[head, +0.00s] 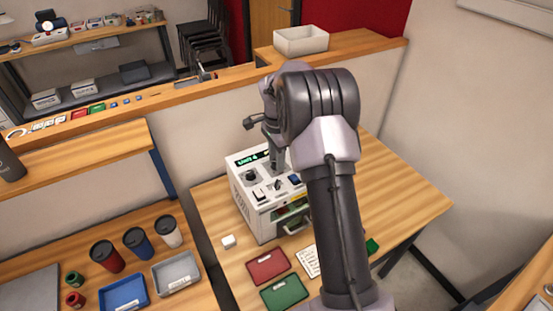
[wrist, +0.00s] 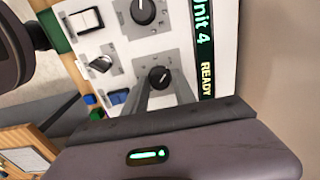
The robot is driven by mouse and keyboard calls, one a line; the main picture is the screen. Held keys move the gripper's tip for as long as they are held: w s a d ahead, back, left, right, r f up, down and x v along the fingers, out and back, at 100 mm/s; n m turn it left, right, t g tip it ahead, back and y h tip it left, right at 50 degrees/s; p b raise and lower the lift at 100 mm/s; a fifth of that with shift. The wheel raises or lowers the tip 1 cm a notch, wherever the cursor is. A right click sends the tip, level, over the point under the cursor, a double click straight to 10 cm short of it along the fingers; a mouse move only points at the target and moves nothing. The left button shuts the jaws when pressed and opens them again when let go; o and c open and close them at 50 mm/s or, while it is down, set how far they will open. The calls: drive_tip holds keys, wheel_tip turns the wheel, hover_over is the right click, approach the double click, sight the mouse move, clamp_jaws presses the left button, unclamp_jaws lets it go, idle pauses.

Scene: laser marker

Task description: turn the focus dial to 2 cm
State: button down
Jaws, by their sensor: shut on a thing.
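The laser marker (head: 262,215) is a white box on the wooden table, with controls on top and a green display. The display (wrist: 203,60) reads "Unit 4" and "READY" in the wrist view. My gripper (wrist: 160,80) reaches over the panel, with its two grey fingers on either side of a black dial (wrist: 159,74). It is shut on this dial. A second black dial (wrist: 143,10) sits farther along the panel, apart from the fingers; it also shows in the head view (head: 250,176). The labels and scale marks are too small to read, so I cannot tell which is the focus dial.
A white rocker switch (wrist: 86,20), a key-like switch (wrist: 102,64) and a blue button (wrist: 118,97) are close by. A red tray (head: 267,265) and a green tray (head: 284,292) lie before the machine. The table's right side is clear.

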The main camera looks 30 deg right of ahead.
drive_tip(key=c, duration=1)
unclamp_jaws()
wheel_tip(320, 180, up, 18)
drive_tip(key=p, duration=0.4)
drive_tip(key=shift+f, duration=0.25)
drive_tip(key=shift+a, duration=0.1)
